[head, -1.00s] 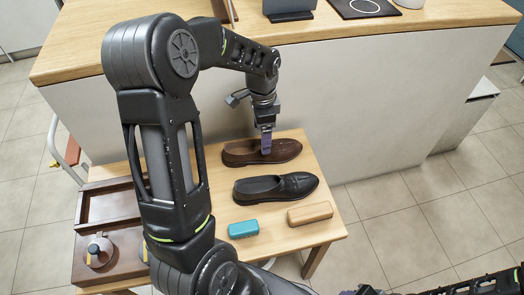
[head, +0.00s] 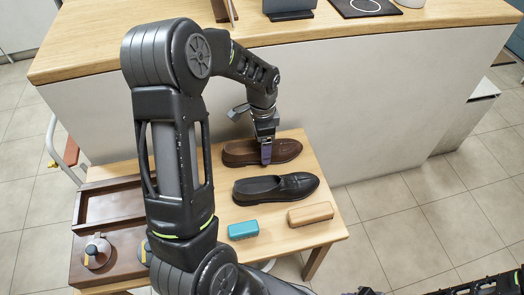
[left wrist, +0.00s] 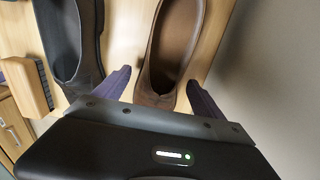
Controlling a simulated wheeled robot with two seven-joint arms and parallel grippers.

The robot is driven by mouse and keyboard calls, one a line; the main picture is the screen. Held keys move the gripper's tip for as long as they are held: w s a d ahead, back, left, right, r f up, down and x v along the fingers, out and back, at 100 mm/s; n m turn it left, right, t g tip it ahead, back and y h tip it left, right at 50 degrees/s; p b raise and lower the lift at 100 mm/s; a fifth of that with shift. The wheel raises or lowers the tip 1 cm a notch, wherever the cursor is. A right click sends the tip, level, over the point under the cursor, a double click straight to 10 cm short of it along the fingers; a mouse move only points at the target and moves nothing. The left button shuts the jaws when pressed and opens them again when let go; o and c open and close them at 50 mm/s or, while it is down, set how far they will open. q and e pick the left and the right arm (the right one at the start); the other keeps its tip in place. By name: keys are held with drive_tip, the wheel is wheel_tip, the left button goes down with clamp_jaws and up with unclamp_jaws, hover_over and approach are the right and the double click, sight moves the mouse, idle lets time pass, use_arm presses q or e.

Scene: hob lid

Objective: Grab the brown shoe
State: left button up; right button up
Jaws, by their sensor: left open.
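The brown shoe (head: 284,149) lies at the back of the small wooden table, its toe to the right in the head view. My left gripper (head: 266,158) is open and points down over it. In the left wrist view the brown shoe (left wrist: 172,48) shows between the two purple fingers of the left gripper (left wrist: 158,92), one on each side, with gaps visible. Whether a finger touches it I cannot tell. The black shoe (head: 275,188) lies in front of the brown one; it also shows in the left wrist view (left wrist: 72,40), beside the left finger.
A teal brush (head: 243,229) and a wooden brush (head: 311,214) lie at the front of the table. A dark wooden tray (head: 108,204) with round tins stands at the left. A white counter (head: 390,110) rises close behind the table.

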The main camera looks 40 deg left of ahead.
use_arm(q)
drive_tip(key=shift+c, duration=0.3)
drive_tip(key=c, duration=1.6)
